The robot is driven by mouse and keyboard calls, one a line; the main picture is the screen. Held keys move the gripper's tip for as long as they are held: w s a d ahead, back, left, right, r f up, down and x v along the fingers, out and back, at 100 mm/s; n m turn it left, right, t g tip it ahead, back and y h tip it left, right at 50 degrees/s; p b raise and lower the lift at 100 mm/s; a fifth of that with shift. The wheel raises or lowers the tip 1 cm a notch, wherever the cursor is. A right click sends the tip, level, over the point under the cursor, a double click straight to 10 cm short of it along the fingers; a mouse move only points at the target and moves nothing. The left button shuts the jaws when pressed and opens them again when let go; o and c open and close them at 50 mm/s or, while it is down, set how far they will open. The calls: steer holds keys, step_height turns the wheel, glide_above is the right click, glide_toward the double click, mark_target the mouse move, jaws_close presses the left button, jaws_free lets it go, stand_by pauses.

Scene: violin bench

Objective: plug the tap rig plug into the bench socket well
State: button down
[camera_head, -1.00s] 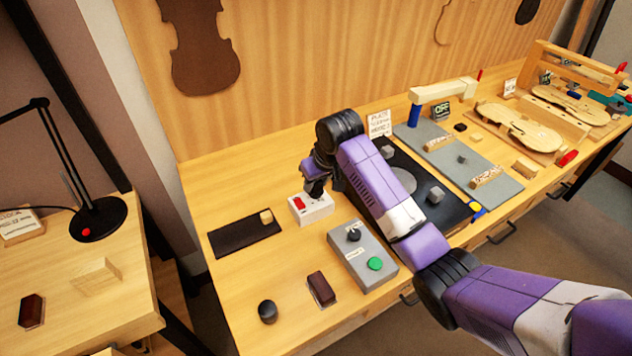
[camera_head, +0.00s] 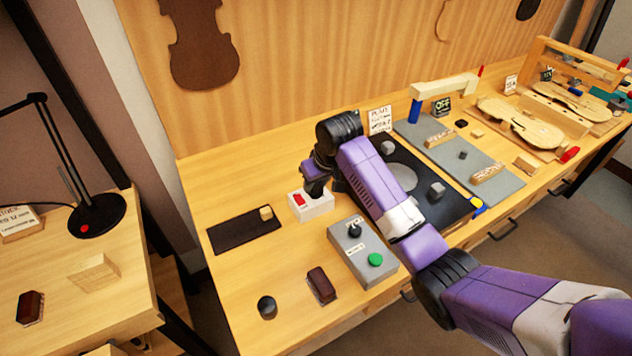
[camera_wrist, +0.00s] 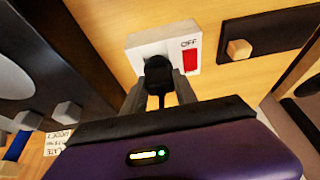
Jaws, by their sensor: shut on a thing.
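The bench socket is a white block with a red switch and an OFF label. It stands on the bench and shows in the wrist view (camera_wrist: 204,46) and in the head view (camera_head: 318,210). The black plug (camera_wrist: 158,72) is between my fingertips, right at the socket's face. A dark cord runs from it back toward my gripper. My gripper (camera_wrist: 160,90) is shut on the plug; it also shows in the head view (camera_head: 314,188), over the socket block. The well itself is hidden behind the plug, so how deep the plug sits cannot be told.
A dark mat (camera_head: 240,232) with a small wooden block lies left of the socket. A grey control box (camera_head: 362,255) with a black knob and green button stands in front. A black panel (camera_head: 440,205) lies to the right. Bare bench lies behind the socket.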

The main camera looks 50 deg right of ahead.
steer(key=shift+f, duration=0.4)
steer(key=c, duration=0.9)
jaws_free()
steer(key=shift+b+v, duration=0.55)
steer(key=shift+v, duration=3.35)
